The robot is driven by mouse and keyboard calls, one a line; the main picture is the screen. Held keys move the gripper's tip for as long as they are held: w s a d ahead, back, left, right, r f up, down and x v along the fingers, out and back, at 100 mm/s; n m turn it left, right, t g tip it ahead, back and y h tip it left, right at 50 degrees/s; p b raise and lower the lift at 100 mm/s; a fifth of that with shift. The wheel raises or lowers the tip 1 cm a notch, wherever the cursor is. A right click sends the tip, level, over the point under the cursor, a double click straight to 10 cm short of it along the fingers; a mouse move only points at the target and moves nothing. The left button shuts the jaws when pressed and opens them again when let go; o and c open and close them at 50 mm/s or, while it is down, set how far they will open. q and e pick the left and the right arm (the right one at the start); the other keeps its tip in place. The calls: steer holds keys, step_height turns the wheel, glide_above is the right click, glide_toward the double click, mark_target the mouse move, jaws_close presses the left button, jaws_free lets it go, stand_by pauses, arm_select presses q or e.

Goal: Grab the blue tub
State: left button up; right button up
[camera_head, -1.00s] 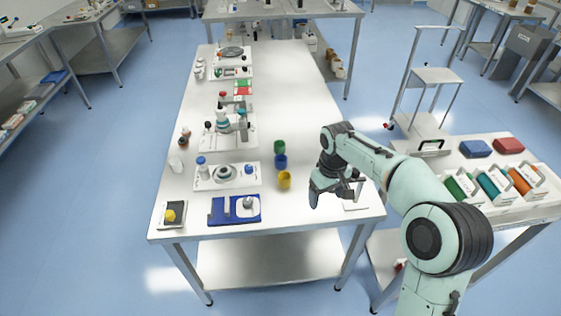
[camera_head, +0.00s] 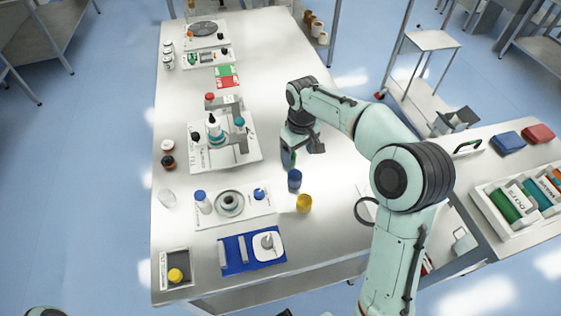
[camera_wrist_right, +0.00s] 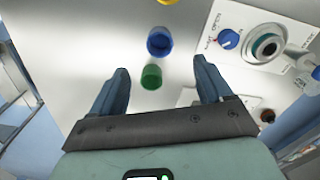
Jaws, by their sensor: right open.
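The blue tub (camera_head: 294,179) is a small round cup on the long white table, just behind a yellow tub (camera_head: 304,203). It also shows in the right wrist view (camera_wrist_right: 159,41), beyond the fingertips and apart from them. My right gripper (camera_head: 302,150) is above the table, just behind the blue tub in the head view. Its fingers (camera_wrist_right: 161,68) are spread and empty. A green tub (camera_wrist_right: 152,77) stands in the space between them in the wrist view. In the head view the gripper mostly hides the green tub. My left gripper is out of view.
Left of the tubs is a white board with a round fixture (camera_head: 229,204), and in front of it a blue tray (camera_head: 235,256). A side bench with blue and red boxes (camera_head: 508,142) stands at the right.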

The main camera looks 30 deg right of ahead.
glide_toward(295, 176)
steer(key=s, duration=0.1)
steer(key=s+a, duration=0.1)
steer(key=s, duration=0.1)
steer(key=shift+a+f+b, duration=0.2)
steer(key=shift+f+b, duration=0.2)
steer(key=shift+w+f, duration=0.2)
steer(key=shift+f, duration=0.8)
steer(key=shift+w+f, duration=0.25)
steer(key=shift+f, duration=0.75)
steer(key=shift+w+f, duration=0.2)
steer(key=shift+f, duration=0.8)
steer(key=shift+c, duration=0.3)
steer(key=c, duration=1)
